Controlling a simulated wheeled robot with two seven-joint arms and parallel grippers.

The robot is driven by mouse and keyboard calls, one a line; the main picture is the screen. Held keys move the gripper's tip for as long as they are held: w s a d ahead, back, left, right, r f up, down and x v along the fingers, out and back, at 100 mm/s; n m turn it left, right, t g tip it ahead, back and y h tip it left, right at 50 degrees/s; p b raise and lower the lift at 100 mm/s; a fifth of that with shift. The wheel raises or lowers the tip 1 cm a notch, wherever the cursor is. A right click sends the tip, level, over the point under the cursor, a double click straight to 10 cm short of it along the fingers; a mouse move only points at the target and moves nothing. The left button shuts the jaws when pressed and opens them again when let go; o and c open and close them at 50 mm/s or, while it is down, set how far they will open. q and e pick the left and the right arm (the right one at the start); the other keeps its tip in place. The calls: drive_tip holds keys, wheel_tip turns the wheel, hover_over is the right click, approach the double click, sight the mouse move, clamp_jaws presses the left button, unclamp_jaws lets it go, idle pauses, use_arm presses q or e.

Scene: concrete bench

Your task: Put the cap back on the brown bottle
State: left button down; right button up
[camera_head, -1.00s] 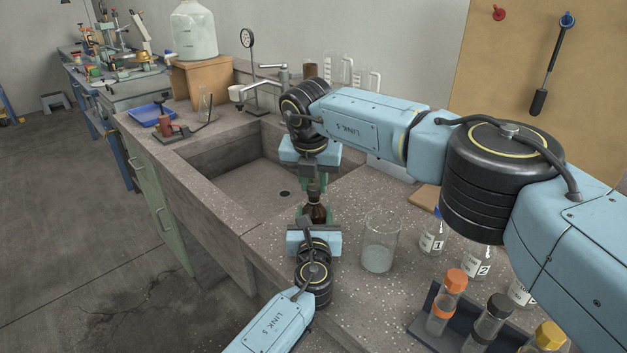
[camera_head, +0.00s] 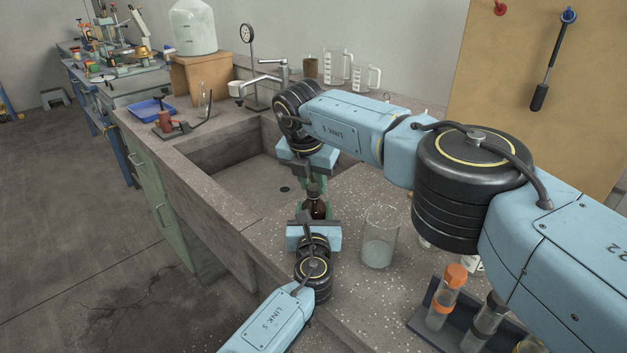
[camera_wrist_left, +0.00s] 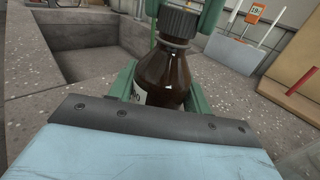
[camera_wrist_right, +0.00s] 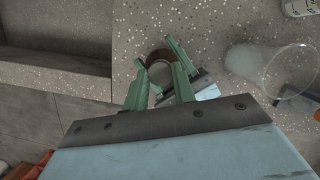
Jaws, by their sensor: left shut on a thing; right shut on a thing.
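The brown bottle (camera_head: 315,209) stands upright at the bench edge by the sink. It shows large in the left wrist view (camera_wrist_left: 163,78), with part of a white label. My left gripper (camera_head: 313,222) is shut around the bottle's body. The dark ribbed cap (camera_wrist_left: 178,24) sits at the top of the bottle, in line with the neck. My right gripper (camera_head: 312,180) comes from above and is shut on the cap, its green fingers on either side. I cannot tell whether the cap is fully seated.
A glass beaker (camera_head: 380,238) stands close to the right of the bottle. A rack (camera_head: 440,318) with capped tubes is at the front right, partly under my right arm. The sink basin (camera_head: 245,180) lies open to the left. A tap (camera_head: 268,76) stands behind it.

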drive_tip(key=shift+m, duration=0.5)
drive_tip(key=o, duration=0.9)
drive_tip(key=shift+o, duration=0.2)
drive_tip(key=shift+r, duration=2.3)
drive_tip(key=o, duration=0.5)
drive_tip(key=shift+o, duration=0.2)
drive_tip(key=v, duration=1.2)
